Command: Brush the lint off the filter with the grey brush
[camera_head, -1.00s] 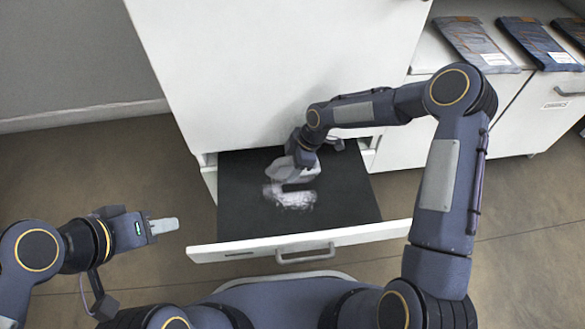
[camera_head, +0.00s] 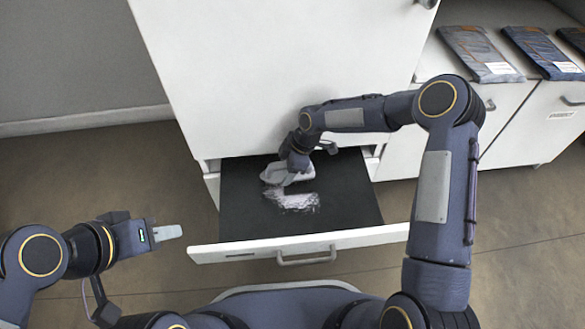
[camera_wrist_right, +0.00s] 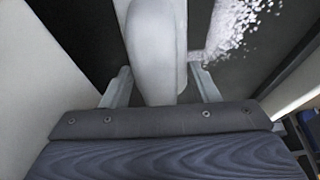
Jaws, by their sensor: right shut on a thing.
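The black filter (camera_head: 345,192) lies in the pulled-out white drawer. Lint (camera_wrist_right: 232,25) also shows in the right wrist view. My right gripper (camera_head: 292,168) is shut on the grey brush (camera_head: 284,177), over the filter just behind the lint. In the right wrist view the brush handle (camera_wrist_right: 157,50) sits between the two fingers. The brush's underside is hidden. My left gripper (camera_head: 168,233) is empty, left of the drawer; its finger gap cannot be made out.
The drawer front (camera_head: 345,239) with its handle (camera_head: 306,257) faces me. The tall white cabinet (camera_head: 270,75) rises behind the filter. Folded jeans (camera_head: 480,52) lie on a white counter at the right. The floor left of the drawer is clear.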

